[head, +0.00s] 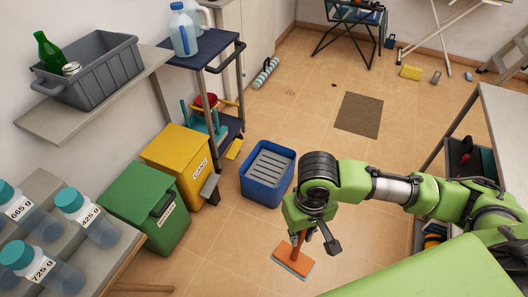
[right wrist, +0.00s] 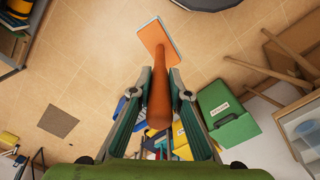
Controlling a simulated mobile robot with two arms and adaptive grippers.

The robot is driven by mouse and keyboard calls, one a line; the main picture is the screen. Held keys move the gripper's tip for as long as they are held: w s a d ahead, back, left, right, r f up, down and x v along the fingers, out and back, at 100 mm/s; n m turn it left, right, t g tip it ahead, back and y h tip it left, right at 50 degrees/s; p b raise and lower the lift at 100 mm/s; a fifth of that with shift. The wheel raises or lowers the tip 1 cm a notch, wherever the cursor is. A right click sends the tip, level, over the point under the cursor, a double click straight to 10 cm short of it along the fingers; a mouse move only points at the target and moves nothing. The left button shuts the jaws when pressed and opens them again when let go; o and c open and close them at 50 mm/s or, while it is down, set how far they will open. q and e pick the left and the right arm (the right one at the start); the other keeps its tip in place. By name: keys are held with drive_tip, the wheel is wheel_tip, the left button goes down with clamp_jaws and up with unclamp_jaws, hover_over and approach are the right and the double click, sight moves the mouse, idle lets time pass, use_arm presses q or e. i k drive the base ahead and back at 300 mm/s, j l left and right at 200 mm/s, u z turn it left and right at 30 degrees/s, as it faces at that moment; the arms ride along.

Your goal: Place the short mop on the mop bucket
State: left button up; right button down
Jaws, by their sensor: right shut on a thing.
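The short mop is orange with a flat rectangular head (head: 293,262) edged in pale blue. In the head view it hangs below my right gripper (head: 312,232), a little to the right of the mop bucket. In the right wrist view the orange handle (right wrist: 160,100) lies between the two fingers of my right gripper (right wrist: 160,88), which is shut on it. The mop bucket (head: 266,190) is blue with a grey slatted top and stands on the floor, left of the gripper. My left gripper is in neither view.
A yellow bin (head: 178,158) and a green bin (head: 140,205) stand left of the bucket. A cart (head: 222,68) is behind them. A shelving unit (head: 497,105) is at the right. A brown mat (head: 359,114) lies on open floor behind the bucket.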

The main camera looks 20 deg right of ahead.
sight(268, 169)
drive_tip(key=i+l+u, duration=0.15)
drive_tip(key=i+l, duration=0.65)
drive_tip(key=i+l+u, duration=0.2)
drive_tip(key=i+l, duration=0.6)
drive_tip(key=l, duration=0.15)
